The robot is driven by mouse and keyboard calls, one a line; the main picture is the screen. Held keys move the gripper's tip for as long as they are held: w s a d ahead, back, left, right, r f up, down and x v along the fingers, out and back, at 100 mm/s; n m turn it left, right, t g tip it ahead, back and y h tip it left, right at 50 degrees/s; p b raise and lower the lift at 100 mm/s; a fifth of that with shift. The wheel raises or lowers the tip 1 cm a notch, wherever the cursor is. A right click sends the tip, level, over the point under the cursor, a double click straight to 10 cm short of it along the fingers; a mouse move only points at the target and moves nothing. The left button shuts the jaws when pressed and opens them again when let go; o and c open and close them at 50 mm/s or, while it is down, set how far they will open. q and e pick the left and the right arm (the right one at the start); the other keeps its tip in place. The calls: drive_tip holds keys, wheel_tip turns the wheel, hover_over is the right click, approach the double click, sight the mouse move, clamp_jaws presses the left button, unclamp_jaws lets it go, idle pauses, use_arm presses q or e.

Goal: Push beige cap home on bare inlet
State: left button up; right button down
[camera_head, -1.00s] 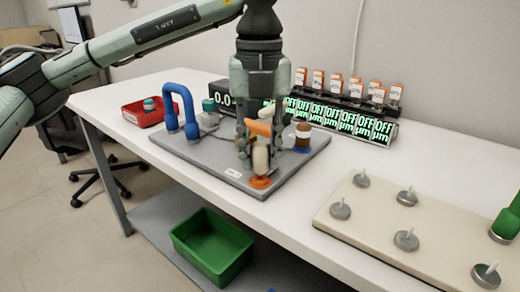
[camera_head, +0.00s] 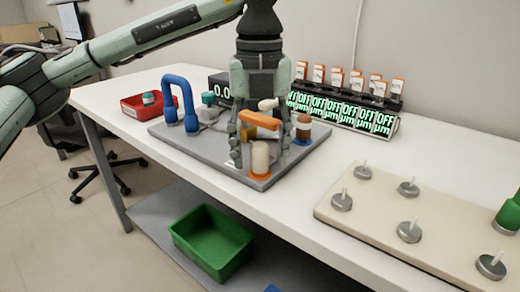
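The beige cap (camera_head: 260,158) stands upright at the front corner of the grey plate (camera_head: 215,161). Its lower end meets the orange ring of the inlet (camera_head: 259,176); whether it is fully seated I cannot tell. My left gripper (camera_head: 261,148) points down over this corner. Its fingers are spread apart, one left of the cap and one to its right and behind, with gaps to the cap. An orange horizontal piece (camera_head: 260,120) shows between the fingers, behind the cap. My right gripper is not in view.
A blue bent tube (camera_head: 180,100) and a brown-and-blue fitting (camera_head: 303,130) stand on the plate. Behind are a row of displays (camera_head: 340,112), and left a red tray (camera_head: 139,108). A beige board (camera_head: 380,222) with metal discs lies right. A green bin (camera_head: 212,243) sits below.

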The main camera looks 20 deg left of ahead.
sight(260, 146)
use_arm(q)
wheel_tip(260, 146, up, 12)
idle(0.6)
idle(0.4)
